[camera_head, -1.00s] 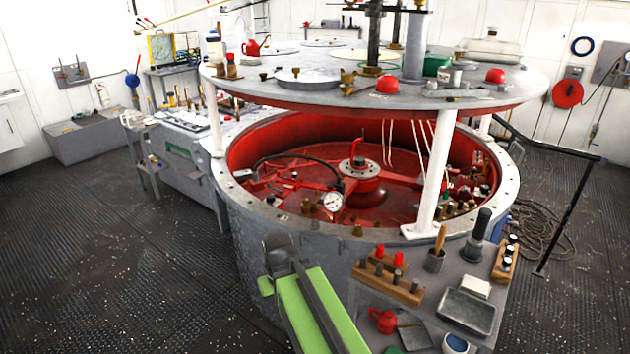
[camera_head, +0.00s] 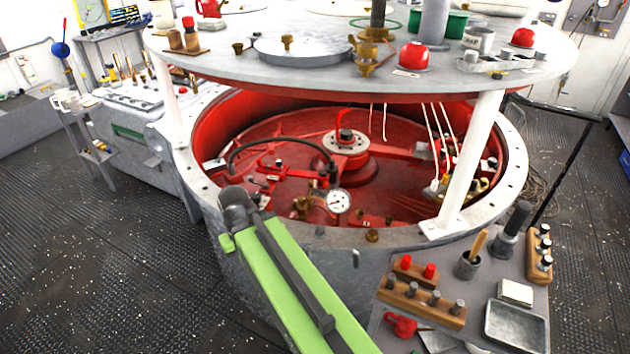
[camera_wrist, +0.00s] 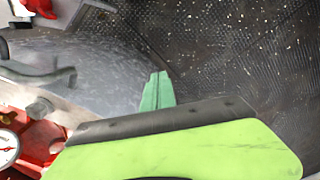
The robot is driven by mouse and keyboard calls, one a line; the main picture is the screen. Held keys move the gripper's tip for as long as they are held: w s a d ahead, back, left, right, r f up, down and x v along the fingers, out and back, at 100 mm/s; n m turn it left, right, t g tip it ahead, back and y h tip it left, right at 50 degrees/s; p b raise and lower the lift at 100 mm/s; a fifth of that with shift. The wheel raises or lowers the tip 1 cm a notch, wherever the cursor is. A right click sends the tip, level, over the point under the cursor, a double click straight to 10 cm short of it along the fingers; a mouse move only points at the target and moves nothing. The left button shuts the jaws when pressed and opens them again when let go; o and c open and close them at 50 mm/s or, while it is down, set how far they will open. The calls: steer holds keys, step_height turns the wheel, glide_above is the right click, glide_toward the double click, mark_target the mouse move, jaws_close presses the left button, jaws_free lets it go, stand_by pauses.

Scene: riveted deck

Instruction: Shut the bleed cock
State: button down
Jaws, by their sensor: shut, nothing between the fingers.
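The round red-lined vessel (camera_head: 215,165) has a flat grey rim. Inside it a white dial gauge (camera_head: 338,201) stands near the front, with a brass fitting (camera_head: 303,207) just left of it. A brass valve-like fitting (camera_head: 366,58) stands on the raised round top. I cannot tell which fitting is the bleed cock, or its handle position. My gripper (camera_wrist: 157,92) shows in the wrist view as green fingers together, empty, over the vessel's grey outer side. In the head view my arm's bend is at the front left rim, and the fingers are hidden.
A white post (camera_head: 468,160) joins the raised top to the rim at the right. A side shelf (camera_head: 478,310) at the front right holds a tray and wooden peg blocks. A black hose (camera_head: 268,148) arches inside the vessel. Open deck floor (camera_head: 90,260) lies to the left.

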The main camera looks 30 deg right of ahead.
steer(key=w+t+y, duration=0.1)
steer(key=w+t, duration=0.1)
steer(key=w, duration=0.7)
steer(key=w+d+m+t, duration=0.1)
steer(key=w+d, duration=0.2)
steer(key=d, duration=0.1)
steer(key=w+d+r+m+t, duration=0.1)
steer(key=w+d, duration=0.3)
steer(key=w+d+r+m+t+y, duration=0.1)
steer(key=w+d, duration=0.2)
steer(key=d, duration=0.1)
steer(key=shift+w+r+m, duration=0.25)
steer(key=shift+w+m, duration=0.05)
steer(key=shift+m, duration=0.1)
steer(key=s+d+r+m+t+h, duration=0.1)
steer(key=d+m, duration=0.1)
steer(key=d, duration=1.1)
steer(key=s+d+m+t, duration=0.1)
steer(key=d+m, duration=0.1)
steer(key=d, duration=1.2)
steer(key=shift+s+r+m+h, duration=0.3)
steer(key=shift+r+m+h, duration=0.1)
